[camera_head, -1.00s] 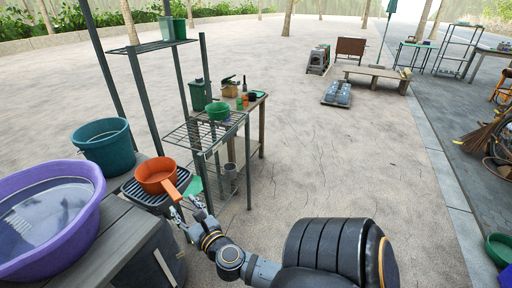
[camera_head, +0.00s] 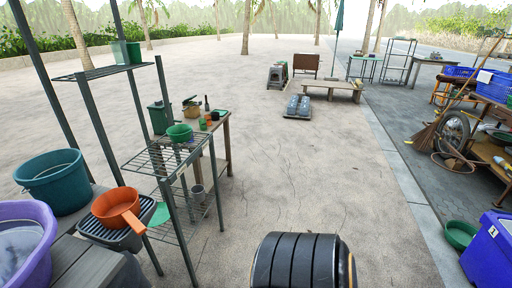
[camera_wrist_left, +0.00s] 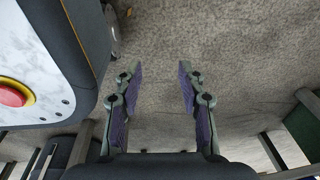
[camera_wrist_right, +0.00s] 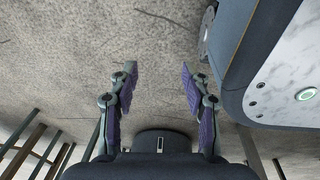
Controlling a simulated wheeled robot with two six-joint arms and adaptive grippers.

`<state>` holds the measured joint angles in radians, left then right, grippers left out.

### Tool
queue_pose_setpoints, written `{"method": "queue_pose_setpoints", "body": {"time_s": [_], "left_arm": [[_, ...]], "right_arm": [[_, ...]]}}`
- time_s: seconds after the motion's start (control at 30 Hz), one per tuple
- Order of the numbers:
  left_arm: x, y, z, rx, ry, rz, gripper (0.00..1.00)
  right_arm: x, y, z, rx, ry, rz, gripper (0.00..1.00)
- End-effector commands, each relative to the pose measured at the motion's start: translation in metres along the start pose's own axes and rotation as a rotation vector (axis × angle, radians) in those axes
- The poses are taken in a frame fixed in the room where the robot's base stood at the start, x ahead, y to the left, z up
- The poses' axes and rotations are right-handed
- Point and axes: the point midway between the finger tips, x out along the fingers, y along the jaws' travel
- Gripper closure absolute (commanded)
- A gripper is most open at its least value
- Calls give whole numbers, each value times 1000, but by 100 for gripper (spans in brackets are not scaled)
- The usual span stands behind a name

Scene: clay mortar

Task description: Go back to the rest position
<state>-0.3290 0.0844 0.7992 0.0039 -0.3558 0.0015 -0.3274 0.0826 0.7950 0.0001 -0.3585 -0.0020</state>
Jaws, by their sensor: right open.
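My left gripper (camera_wrist_left: 160,90) shows in the left wrist view with its two fingers spread apart and nothing between them. My right gripper (camera_wrist_right: 158,92) shows in the right wrist view, also open and empty. Both hang over bare sandy ground beside my own base. Neither gripper shows in the head view now. An orange pan (camera_head: 116,207) sits on a dark slatted tray (camera_head: 92,229) at the lower left of the head view, its handle pointing to the lower right.
A teal bucket (camera_head: 52,182) and a purple tub (camera_head: 42,262) stand at the left. A metal shelf rack (camera_head: 168,165) with a green bowl (camera_head: 180,132) stands beside them. A blue crate (camera_head: 490,250) and green basin (camera_head: 460,235) are at the right.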

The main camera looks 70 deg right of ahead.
Motion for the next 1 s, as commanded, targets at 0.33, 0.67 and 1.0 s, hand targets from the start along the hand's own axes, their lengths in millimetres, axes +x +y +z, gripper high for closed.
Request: {"method": "queue_pose_setpoints", "body": {"time_s": [0.33,0.67,1.0], "left_arm": [[-80,-7,6,0,-7,-1,60],[-146,-10,23,1,-14,1,60],[-142,-10,25,1,-14,2,60]], "right_arm": [[-80,6,7,4,-4,-1,52],[-147,11,23,5,-10,-2,52],[-142,10,24,5,-9,-2,52]]}}
